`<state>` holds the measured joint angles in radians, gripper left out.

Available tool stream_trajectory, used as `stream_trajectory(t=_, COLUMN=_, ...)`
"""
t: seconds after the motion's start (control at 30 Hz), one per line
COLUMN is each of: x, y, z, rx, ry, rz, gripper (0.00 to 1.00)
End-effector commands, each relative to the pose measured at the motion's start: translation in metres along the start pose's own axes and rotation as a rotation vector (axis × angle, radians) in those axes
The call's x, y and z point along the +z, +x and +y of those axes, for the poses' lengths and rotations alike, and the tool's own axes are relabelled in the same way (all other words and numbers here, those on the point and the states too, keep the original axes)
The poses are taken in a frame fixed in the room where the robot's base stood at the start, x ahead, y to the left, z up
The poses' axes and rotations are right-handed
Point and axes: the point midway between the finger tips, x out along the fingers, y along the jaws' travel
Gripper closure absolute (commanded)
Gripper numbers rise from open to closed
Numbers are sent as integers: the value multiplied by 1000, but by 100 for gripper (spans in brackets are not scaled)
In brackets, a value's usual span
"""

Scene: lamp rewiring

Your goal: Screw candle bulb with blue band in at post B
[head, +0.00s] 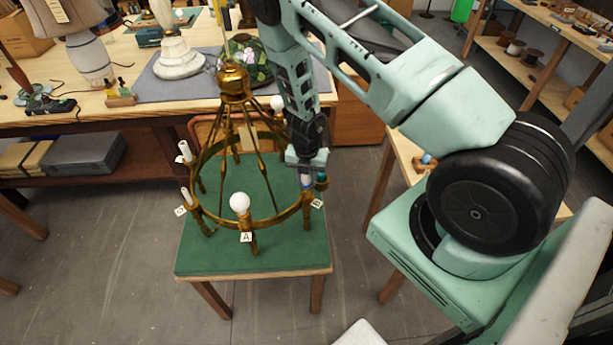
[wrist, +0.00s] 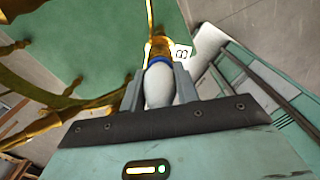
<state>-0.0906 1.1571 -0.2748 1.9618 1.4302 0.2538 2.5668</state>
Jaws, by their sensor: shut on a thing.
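The candle bulb with blue band (wrist: 158,88) is white and lies between the two fingers of my gripper (wrist: 160,80), which is shut on it. Its blue band faces away from the wrist, toward brass at the tag marked B (wrist: 182,53). In the head view the bulb (head: 307,181) shows just under my gripper (head: 307,172), at the right side of the brass chandelier ring. The tag for post B (head: 317,203) hangs just below. The bulb is in line with the post; I cannot tell how deep its base sits.
The chandelier (head: 234,82) stands on a green-topped table (head: 205,258). Post A carries a round white bulb (head: 239,202); tag C (head: 180,211) is at the left. A workbench (head: 100,107) with lamps is behind. Floor (head: 100,270) is clear at the front left.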

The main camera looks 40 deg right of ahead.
Motion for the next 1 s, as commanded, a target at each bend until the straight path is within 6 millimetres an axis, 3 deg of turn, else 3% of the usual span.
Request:
stream_trajectory(t=0.3, x=0, y=1, z=0, rx=0, ry=390, rz=0, gripper=93)
stream_trajectory(t=0.6, x=0, y=1, z=0, rx=0, ry=430, rz=0, gripper=93)
stream_trajectory(t=0.63, x=0, y=1, z=0, rx=0, ry=429, rz=0, gripper=64)
stream_trajectory(t=0.7, x=0, y=1, z=0, rx=0, ry=429, rz=0, gripper=44)
stream_trajectory(t=1.0, x=0, y=1, z=0, rx=0, ry=410, rz=0, gripper=44)
